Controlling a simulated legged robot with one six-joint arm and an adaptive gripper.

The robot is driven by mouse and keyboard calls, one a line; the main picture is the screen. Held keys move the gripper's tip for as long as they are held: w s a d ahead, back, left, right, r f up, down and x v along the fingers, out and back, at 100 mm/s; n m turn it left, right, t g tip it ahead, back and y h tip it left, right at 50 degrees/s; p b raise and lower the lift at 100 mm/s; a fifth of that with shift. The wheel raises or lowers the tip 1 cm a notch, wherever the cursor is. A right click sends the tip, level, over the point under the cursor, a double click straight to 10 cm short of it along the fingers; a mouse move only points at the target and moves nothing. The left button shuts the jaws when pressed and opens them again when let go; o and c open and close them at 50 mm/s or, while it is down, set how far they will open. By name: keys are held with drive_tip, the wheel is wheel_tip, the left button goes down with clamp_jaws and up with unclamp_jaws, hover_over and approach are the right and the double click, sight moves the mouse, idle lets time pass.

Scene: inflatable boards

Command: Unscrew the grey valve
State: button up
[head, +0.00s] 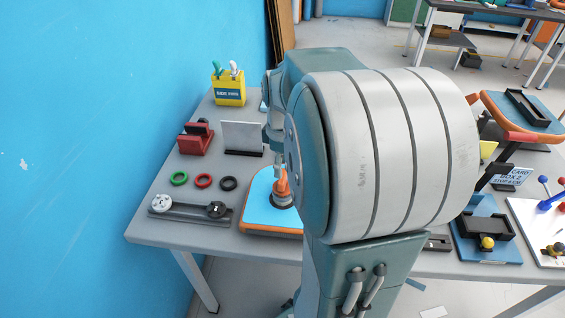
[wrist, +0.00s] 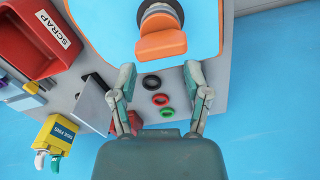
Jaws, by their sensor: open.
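The inflatable board (head: 257,212), blue with an orange edge, lies on the grey table; its blue top also shows in the wrist view (wrist: 100,28). A valve (head: 282,190) stands on it, with an orange handle and a dark grey ringed base. I cannot make out a separate, all-grey valve. My gripper (wrist: 160,74) is open and empty, its fingers spread short of the handle in the picture, apart from it. My arm hides the board's right part in the head view.
Green (head: 179,178), red (head: 203,181) and black (head: 228,184) rings lie left of the board. A rail with knobs (head: 188,209) lies at the front left. An upright grey plate (head: 242,137) and yellow pin box (head: 229,90) stand behind. A red scrap bin (wrist: 38,45) shows in the wrist view.

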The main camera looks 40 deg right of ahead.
drive_tip(key=m, duration=0.4)
idle(0.4)
drive_tip(key=m, duration=0.4)
drive_tip(key=m, duration=0.4)
idle(0.4)
